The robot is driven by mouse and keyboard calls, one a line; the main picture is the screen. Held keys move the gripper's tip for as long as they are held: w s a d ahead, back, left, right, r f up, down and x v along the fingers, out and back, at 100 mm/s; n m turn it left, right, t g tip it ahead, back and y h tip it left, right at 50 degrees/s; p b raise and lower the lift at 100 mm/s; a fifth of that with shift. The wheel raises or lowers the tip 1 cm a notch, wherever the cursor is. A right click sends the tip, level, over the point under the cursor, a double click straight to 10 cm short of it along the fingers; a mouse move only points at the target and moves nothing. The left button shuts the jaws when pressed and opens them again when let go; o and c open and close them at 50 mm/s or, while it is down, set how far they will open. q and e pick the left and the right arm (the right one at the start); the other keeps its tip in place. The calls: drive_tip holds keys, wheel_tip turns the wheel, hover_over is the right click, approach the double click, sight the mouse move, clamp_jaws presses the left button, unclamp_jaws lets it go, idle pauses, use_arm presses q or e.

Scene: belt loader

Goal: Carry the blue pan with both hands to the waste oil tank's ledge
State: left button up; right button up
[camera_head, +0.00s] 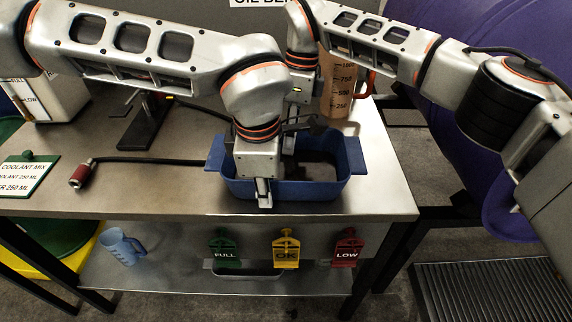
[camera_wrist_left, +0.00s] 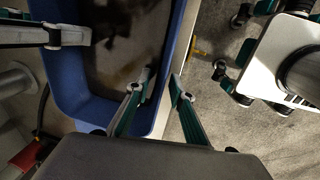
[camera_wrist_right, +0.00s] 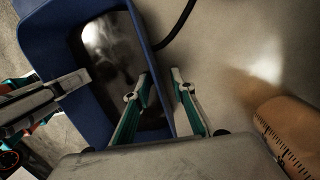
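The blue pan (camera_head: 348,180) stands on the metal table near its front edge, with dark liquid inside. My left gripper (camera_head: 264,195) points down at its front wall; in the left wrist view its fingers (camera_wrist_left: 161,82) are spread on either side of the wall (camera_wrist_left: 176,42), one inside, one outside. My right gripper (camera_head: 291,135) is at the back wall, partly hidden by the left arm. In the right wrist view its fingers (camera_wrist_right: 160,76) also straddle the wall (camera_wrist_right: 140,38), with a small gap visible. The waste oil tank cannot be made out for certain; a purple drum (camera_head: 480,110) stands at right.
A measuring jug (camera_head: 338,100) stands behind the pan. A black stand (camera_head: 147,122), a cable with a red end (camera_head: 82,176) and a coolant sign (camera_head: 27,174) are at left. Coloured tags (camera_head: 286,250) hang below the front edge. A floor grate (camera_head: 490,290) lies at lower right.

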use_arm(q)
clamp_jaws()
use_arm(e)
clamp_jaws()
use_arm(q)
drive_tip(key=shift+r, duration=0.1)
